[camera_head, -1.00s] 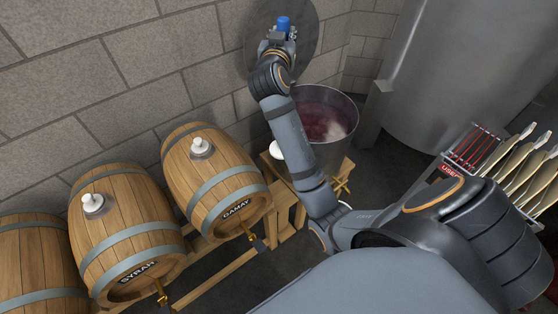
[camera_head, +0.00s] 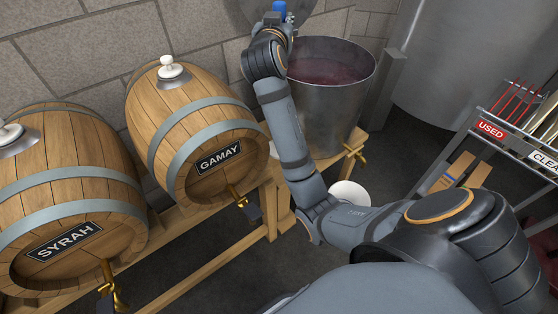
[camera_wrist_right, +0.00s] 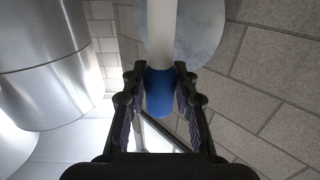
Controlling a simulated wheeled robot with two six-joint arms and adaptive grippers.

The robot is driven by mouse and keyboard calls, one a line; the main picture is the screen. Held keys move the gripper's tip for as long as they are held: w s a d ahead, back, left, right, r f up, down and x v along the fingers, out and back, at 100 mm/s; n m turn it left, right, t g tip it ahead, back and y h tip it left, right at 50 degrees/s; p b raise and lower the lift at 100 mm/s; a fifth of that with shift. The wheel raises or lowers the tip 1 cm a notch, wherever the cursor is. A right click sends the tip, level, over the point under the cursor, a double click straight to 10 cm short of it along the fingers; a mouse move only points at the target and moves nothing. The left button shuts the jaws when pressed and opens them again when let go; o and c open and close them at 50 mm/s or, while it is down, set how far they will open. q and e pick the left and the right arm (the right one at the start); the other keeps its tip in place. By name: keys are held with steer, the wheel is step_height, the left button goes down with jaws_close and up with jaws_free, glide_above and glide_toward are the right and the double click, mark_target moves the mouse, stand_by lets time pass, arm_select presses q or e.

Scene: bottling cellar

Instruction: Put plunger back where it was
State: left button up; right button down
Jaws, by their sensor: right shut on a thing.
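My right gripper (camera_head: 275,19) is at the top edge of the head view, near the stone wall and above the left rim of a steel vat (camera_head: 328,100). It is shut on the blue grip (camera_head: 279,6) of the plunger. In the right wrist view the blue grip (camera_wrist_right: 160,92) sits between the two fingers, with a white shaft (camera_wrist_right: 161,30) running up from it. A grey round disc (camera_wrist_right: 201,28) shows behind the shaft; I cannot tell if they are joined. Dark red liquid (camera_head: 325,68) fills the vat. My left gripper is not in view.
The Gamay barrel (camera_head: 180,110) and Syrah barrel (camera_head: 60,190) lie on a wooden rack (camera_head: 272,215) left of the vat. A white dish (camera_head: 348,194) is low beside the rack. A cart with a red "USED" sign (camera_head: 491,129) stands right. A large steel tank (camera_head: 470,60) stands behind.

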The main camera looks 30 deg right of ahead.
steer(key=shift+f, duration=0.45)
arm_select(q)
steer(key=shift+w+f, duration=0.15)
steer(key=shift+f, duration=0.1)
arm_select(e)
steer(key=shift+s+r, duration=0.1)
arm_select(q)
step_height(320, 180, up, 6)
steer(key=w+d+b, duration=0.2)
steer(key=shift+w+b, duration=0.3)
arm_select(e)
step_height(320, 180, down, 10)
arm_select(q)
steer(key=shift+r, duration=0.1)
